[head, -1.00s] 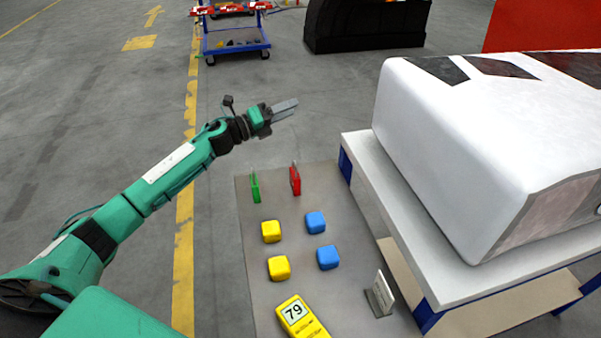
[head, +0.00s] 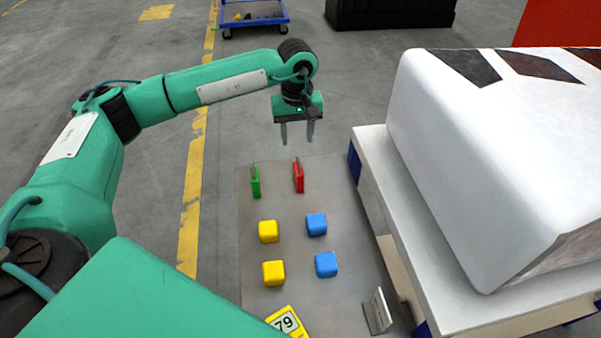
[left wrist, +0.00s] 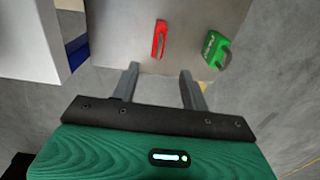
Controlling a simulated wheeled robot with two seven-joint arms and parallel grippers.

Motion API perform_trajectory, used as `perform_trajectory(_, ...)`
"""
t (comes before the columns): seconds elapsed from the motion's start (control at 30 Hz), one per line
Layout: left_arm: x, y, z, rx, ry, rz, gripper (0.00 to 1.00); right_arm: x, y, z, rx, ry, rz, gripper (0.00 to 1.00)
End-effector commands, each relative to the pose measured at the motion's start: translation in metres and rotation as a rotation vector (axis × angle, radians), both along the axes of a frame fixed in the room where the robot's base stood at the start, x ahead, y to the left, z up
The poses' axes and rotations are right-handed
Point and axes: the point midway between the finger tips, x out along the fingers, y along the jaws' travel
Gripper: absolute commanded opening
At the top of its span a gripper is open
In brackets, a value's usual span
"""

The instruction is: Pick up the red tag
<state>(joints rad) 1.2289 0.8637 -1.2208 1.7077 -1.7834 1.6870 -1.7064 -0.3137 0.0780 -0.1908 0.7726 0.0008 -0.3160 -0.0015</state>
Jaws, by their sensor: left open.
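The red tag (head: 298,176) stands upright near the far edge of the grey table, just right of the green tag (head: 255,181). My left gripper (head: 298,140) points down with its fingers apart, empty, above and beyond the red tag. In the left wrist view, the red tag (left wrist: 160,39) lies ahead of the open fingers (left wrist: 163,88), between their lines and apart from them. The green tag (left wrist: 216,49) is to its right there. My right gripper does not show.
The grey table (head: 283,220) also holds yellow blocks (head: 269,231), blue blocks (head: 316,224), a yellow device marked 79 (head: 287,323) and a small stand (head: 378,311). A large white nosecone (head: 465,150) on a white platform (head: 372,152) borders the right side.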

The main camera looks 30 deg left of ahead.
Motion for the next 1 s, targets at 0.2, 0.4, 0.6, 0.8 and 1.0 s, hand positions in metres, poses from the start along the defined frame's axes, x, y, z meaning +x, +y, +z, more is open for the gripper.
perform_trajectory(0.2, -0.001, -0.001, -0.043, -0.003, 0.005, 0.003, 0.45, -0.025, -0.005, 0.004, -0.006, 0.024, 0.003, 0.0)
perform_trajectory(0.4, -0.001, -0.001, -0.07, -0.004, 0.004, 0.003, 0.45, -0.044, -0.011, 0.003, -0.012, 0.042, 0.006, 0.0)
perform_trajectory(0.6, -0.001, -0.002, -0.084, -0.004, 0.004, 0.003, 0.45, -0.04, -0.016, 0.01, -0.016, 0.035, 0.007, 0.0)
perform_trajectory(0.8, -0.001, -0.004, -0.115, -0.007, 0.004, 0.005, 0.45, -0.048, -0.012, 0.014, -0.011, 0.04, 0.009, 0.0)
perform_trajectory(1.0, -0.001, -0.004, -0.127, -0.006, 0.002, 0.004, 0.45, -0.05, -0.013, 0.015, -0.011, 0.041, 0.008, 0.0)
